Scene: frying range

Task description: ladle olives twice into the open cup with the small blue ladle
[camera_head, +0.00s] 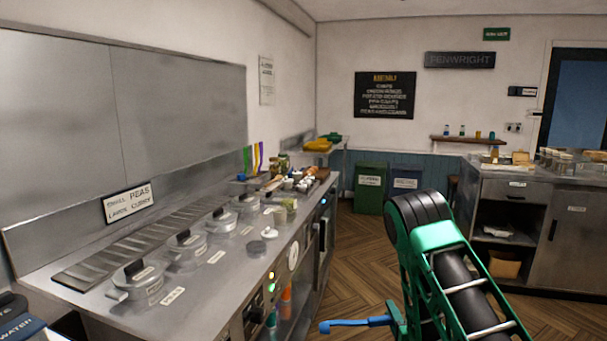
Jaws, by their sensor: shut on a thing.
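The small blue ladle (352,323) shows at the bottom middle of the head view, held out roughly level over the floor to the right of the counter. Its left end is free and its right end goes into my gripper (393,319). The gripper shows only in part at the bottom edge, below my green arm, and is shut on the ladle. Small clear containers (280,215) with greenish contents stand on the counter; I cannot tell whether they hold olives. A small pale round item (269,233) sits nearer the counter's front edge. I cannot make out which item is the open cup.
A long steel counter (215,275) runs along the left. Several lidded pots (143,283) stand in its top, with labels before them. Jars and small items crowd its far end. Green (369,188) and blue-grey bins stand at the back. Another steel counter (512,187) is at right. Floor between is clear.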

